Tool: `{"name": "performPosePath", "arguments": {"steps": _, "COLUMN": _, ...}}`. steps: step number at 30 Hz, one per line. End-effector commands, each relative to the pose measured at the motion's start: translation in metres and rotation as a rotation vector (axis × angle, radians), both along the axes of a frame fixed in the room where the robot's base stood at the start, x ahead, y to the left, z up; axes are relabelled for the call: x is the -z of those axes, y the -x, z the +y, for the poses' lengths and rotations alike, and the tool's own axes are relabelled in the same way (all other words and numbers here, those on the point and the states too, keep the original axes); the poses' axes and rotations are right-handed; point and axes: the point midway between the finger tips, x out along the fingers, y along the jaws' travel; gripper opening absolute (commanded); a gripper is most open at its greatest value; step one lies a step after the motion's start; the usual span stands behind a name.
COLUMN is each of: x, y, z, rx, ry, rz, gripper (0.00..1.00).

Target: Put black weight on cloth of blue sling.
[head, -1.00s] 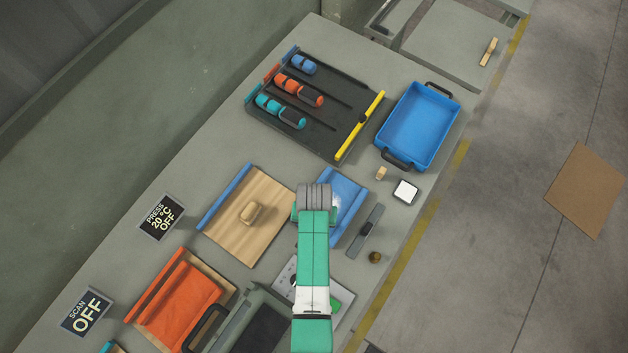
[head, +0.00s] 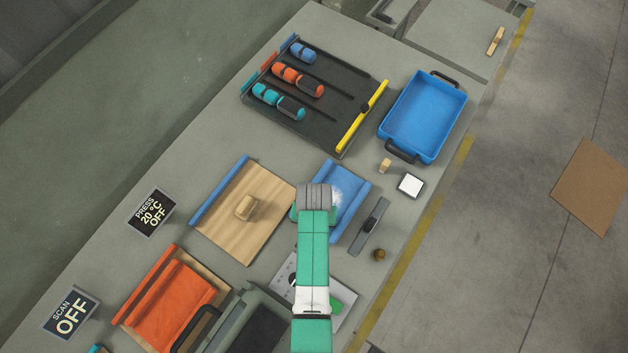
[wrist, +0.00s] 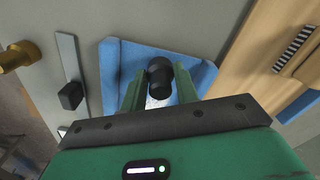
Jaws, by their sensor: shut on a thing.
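The black weight (wrist: 160,78) is a dark, rounded piece between the green fingers of my gripper (wrist: 158,84) in the wrist view. My gripper is shut on it. The blue sling (wrist: 112,78) lies behind and below the weight, with a white patch (wrist: 154,103) partly hidden by the weight and fingers. In the head view the sling (head: 357,205) shows just right of my wrist, which hides the weight and fingertips. I cannot tell how high the weight is above the cloth, or whether it touches.
A wooden board with a blue edge (head: 215,218) lies left of the sling. A grey bar with a dark knob (head: 370,224), a brass knob (head: 379,254) and a white-topped block (head: 410,184) lie to the right. A blue tray (head: 462,97) and a black rack (head: 335,88) stand beyond.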

Motion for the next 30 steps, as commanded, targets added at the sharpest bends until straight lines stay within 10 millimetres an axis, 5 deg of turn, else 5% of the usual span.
{"name": "performPosePath", "arguments": {"steps": 15, "x": 0.0109, "y": -0.0004, "z": -0.0001, "rx": 0.0, "ry": 0.0, "rz": -0.001, "gripper": 0.0}}
{"name": "performPosePath", "arguments": {"steps": 16, "x": 0.0108, "y": -0.0005, "z": -0.0001, "rx": 0.0, "ry": 0.0, "rz": -0.001, "gripper": 0.32}}
{"name": "performPosePath", "arguments": {"steps": 20, "x": 0.0102, "y": -0.0004, "z": -0.0001, "rx": 0.0, "ry": 0.0, "rz": -0.001, "gripper": 0.56}}
{"name": "performPosePath", "arguments": {"steps": 30, "x": 0.0016, "y": -0.0004, "z": 0.0, "rx": 0.0, "ry": 0.0, "rz": -0.002, "gripper": 0.56}}
